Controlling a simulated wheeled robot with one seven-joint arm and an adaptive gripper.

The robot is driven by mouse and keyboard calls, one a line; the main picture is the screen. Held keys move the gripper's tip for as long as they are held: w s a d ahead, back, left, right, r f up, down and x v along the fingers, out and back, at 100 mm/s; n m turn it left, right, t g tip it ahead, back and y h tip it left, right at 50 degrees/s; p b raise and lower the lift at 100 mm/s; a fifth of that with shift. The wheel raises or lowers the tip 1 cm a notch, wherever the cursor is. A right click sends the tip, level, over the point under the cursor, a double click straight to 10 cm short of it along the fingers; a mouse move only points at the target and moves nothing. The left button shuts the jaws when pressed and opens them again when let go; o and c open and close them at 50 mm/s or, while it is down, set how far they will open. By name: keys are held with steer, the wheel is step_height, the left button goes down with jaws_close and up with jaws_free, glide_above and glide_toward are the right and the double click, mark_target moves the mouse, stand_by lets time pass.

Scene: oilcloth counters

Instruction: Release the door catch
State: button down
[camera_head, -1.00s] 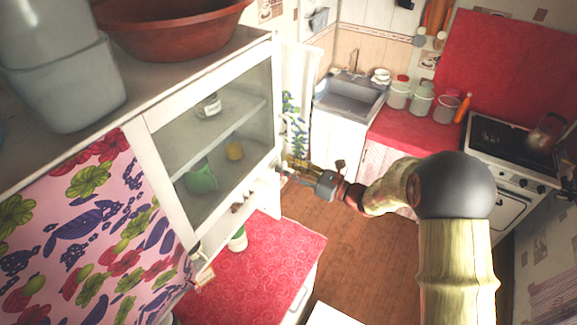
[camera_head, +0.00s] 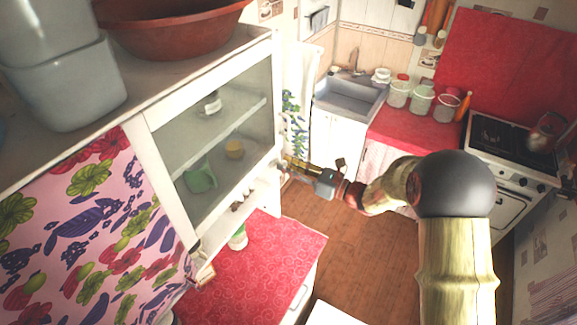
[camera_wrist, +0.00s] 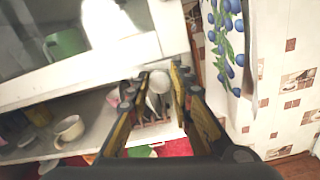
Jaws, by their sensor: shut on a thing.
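The cabinet's glazed door (camera_head: 277,105) has a white frame and stands on the left in the head view; it looks closed. Its white lower rail (camera_wrist: 85,70) crosses the upper left of the wrist view. My gripper (camera_head: 287,162) is at the lower right corner of this door. In the wrist view, my gripper (camera_wrist: 160,78) has its two fingers on either side of a small pale, rounded catch or knob (camera_wrist: 158,83) and is shut on it. My fingers hide part of the catch, and its exact shape is unclear.
A red-topped counter (camera_head: 265,265) lies below the cabinet. An open shelf with a pan (camera_wrist: 70,130) is under the door. A blue-patterned curtain (camera_wrist: 228,45) hangs close to the right of my gripper. Open floor (camera_head: 345,240) lies to the right.

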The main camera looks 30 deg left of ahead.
steer(key=shift+b, duration=0.4)
steer(key=n+b, duration=0.2)
steer(key=b, duration=0.2)
steer(key=shift+n, duration=0.4)
steer(key=c, duration=1.6)
jaws_free()
